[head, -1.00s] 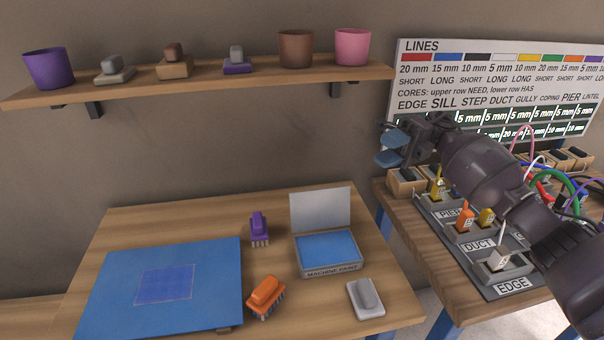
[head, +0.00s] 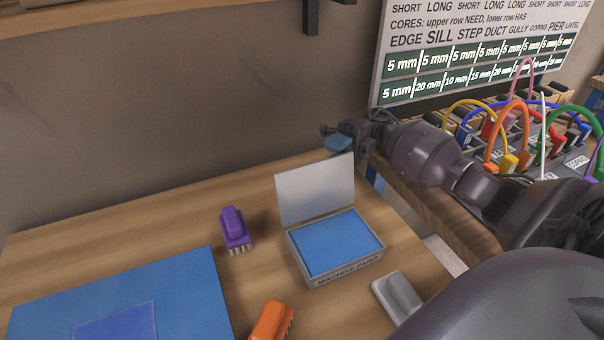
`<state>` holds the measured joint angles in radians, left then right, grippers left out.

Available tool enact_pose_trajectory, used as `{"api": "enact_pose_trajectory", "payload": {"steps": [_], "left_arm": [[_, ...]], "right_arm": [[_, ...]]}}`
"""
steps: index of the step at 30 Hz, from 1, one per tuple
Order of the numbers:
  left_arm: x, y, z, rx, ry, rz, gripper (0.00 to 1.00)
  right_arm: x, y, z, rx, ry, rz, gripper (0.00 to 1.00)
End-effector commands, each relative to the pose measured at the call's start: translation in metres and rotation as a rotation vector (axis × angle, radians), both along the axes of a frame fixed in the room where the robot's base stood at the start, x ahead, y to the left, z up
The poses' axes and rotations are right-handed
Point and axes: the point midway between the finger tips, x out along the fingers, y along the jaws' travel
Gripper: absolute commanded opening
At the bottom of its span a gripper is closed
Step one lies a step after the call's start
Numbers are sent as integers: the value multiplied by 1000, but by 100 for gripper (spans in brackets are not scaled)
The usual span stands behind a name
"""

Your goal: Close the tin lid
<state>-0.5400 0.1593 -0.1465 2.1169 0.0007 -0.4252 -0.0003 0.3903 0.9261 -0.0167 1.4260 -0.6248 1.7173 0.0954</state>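The tin (head: 336,270), labelled MACHINE PAINT, stands on the table with a blue pad or paint surface inside. Its pale grey lid (head: 315,190) is open and stands upright along the tin's back edge, leaning slightly back. My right gripper (head: 338,145) is behind and above the lid's top right corner, with a blue fingertip showing just over the lid's edge. My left gripper is not in view.
A purple brush (head: 234,228) stands left of the tin. An orange brush (head: 270,320) is in front, and a grey block (head: 397,297) is at the right. A blue board (head: 190,290) covers the left. The cable bench (head: 430,200) is at right, under the LINES sign (head: 480,60).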

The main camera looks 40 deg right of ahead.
Motion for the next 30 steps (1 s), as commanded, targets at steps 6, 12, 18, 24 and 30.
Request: {"api": "enact_pose_trajectory", "payload": {"steps": [6, 12, 18, 24, 30], "left_arm": [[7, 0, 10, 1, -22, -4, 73], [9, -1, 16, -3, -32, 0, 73], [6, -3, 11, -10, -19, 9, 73], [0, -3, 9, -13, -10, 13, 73], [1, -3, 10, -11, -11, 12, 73]], "right_arm": [[-3, 18, 2, 2, -3, 2, 38], [-8, 46, 3, 2, -2, 2, 38], [-11, 67, 2, 1, -1, 2, 38], [-12, 74, 1, 0, 2, 1, 38], [-12, 74, 1, 0, 2, 1, 38]]}}
